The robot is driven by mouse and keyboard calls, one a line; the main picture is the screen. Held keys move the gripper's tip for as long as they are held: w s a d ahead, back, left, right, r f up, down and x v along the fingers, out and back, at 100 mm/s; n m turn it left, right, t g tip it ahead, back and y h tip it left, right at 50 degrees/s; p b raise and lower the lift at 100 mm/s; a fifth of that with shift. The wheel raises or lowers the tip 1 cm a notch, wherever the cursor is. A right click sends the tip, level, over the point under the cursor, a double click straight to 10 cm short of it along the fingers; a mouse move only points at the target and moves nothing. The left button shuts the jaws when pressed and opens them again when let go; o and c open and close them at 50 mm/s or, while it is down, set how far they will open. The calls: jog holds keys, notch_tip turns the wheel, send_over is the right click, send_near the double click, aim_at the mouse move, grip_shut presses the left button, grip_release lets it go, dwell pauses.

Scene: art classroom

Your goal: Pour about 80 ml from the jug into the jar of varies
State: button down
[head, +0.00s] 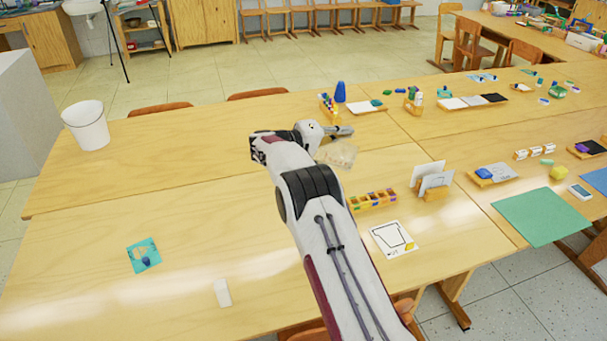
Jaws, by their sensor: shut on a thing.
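My arm reaches from the bottom edge to the middle of the table. My gripper (341,132) is small and partly hidden by its wrist. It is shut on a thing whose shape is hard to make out. A pale, see-through, yellowish thing (338,154) shows just below the gripper; it may be the jug, but I cannot tell for sure. I cannot tell its tilt or any liquid level. I cannot pick out the jar with certainty.
A white bucket (87,126) stands at the far left. A small white block (222,292) lies at the front. The left table is largely clear.

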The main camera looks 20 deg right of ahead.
aim_at(356, 150)
jog(key=shift+d, duration=0.1)
jog(key=shift+s+d+f+m+y, duration=0.35)
jog(key=shift+s+d+f+y, duration=0.1)
jog(key=shift+d+f, duration=0.15)
jog(key=shift+s+d+f+m+y, duration=0.35)
jog(key=shift+d+f+y, duration=0.1)
jog(key=shift+d+f, duration=0.1)
jog(key=shift+w+f, duration=0.1)
jog(key=shift+d+f, duration=0.1)
jog(key=shift+s+d+f+m+y, duration=0.3)
jog(key=shift+d+f+m+y, duration=0.1)
jog(key=shift+f+y, duration=0.15)
jog(key=shift+s+d+f+m+t+y, duration=0.15)
jog(key=shift+f+y, duration=0.15)
jog(key=shift+f, duration=0.15)
jog(key=shift+d+f+m+t+y, duration=0.15)
jog(key=shift+f+y, duration=0.1)
jog(key=shift+f, duration=0.15)
jog(key=shift+f+b, duration=0.1)
jog(key=shift+b, duration=0.2)
dwell(0.6)
